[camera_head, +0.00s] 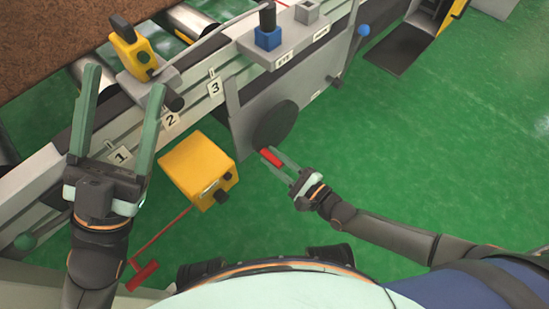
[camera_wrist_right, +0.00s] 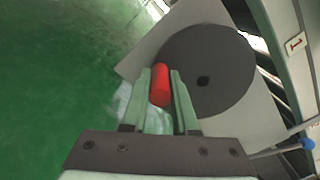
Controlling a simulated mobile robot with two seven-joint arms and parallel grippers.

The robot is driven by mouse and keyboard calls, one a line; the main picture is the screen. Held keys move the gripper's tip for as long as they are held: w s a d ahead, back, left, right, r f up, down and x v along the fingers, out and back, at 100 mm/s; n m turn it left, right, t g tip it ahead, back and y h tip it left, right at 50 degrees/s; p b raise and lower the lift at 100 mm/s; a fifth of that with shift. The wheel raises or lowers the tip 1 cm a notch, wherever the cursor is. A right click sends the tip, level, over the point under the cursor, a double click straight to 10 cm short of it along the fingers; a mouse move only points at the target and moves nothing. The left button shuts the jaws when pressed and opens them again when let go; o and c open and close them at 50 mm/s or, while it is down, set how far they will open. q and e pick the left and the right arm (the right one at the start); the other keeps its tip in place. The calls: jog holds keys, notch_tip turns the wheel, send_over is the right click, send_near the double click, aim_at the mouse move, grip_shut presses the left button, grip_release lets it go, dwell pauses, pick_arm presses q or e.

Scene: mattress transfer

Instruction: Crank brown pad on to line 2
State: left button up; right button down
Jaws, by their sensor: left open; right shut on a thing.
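The brown pad (camera_head: 60,35) lies on the rollers at the upper left of the head view; only part of it shows. The rail below it carries line tags 1 (camera_head: 121,156), 2 (camera_head: 170,119) and 3 (camera_head: 215,87). The crank is a dark disc (camera_head: 275,125) with a red handle (camera_head: 269,156); the disc (camera_wrist_right: 205,60) and red handle (camera_wrist_right: 160,85) also show in the right wrist view. My right gripper (camera_head: 275,158) is shut on the red handle. My left gripper (camera_head: 123,80) is open and empty, in front of the rail near tags 1 and 2.
A yellow device (camera_head: 131,50) with a dark knob stands on the rail behind my left gripper. A yellow box (camera_head: 198,168) sits between my arms. A blue block (camera_head: 268,38) and a blue-balled lever (camera_head: 363,30) are at the top.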

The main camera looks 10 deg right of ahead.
jog(key=shift+s, duration=0.1)
jog(key=c, duration=0.7)
grip_release()
